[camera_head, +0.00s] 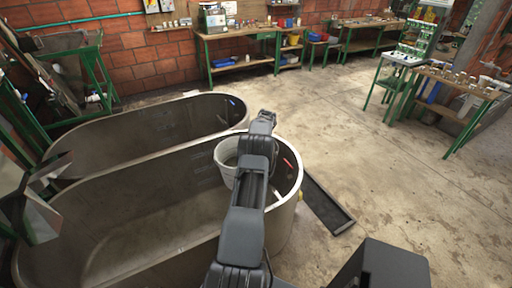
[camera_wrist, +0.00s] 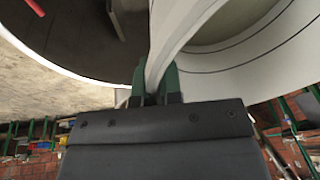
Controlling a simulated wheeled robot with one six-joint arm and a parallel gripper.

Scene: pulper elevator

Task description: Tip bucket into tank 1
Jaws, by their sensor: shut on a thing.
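A white bucket (camera_head: 225,152) shows in the head view at the right end of the near tank (camera_head: 130,215), partly hidden behind my arm. It looks roughly upright, over or inside that tank; I cannot tell if it touches the wall. In the wrist view my gripper's green fingertips (camera_wrist: 157,82) are shut on a pale curved part of the bucket (camera_wrist: 184,30), rim or handle. The bucket's contents are not clear. A second tank (camera_head: 150,125) stands behind the near one. The near tank has a red mark inside, the far one a blue mark. No tank number is readable.
A dark flat tray (camera_head: 325,205) lies on the floor right of the near tank. Workbenches (camera_head: 240,62) line the back wall, and another bench (camera_head: 455,82) stands at right. Green-framed machinery (camera_head: 75,75) is at left. The floor (camera_head: 400,190) at right is largely clear.

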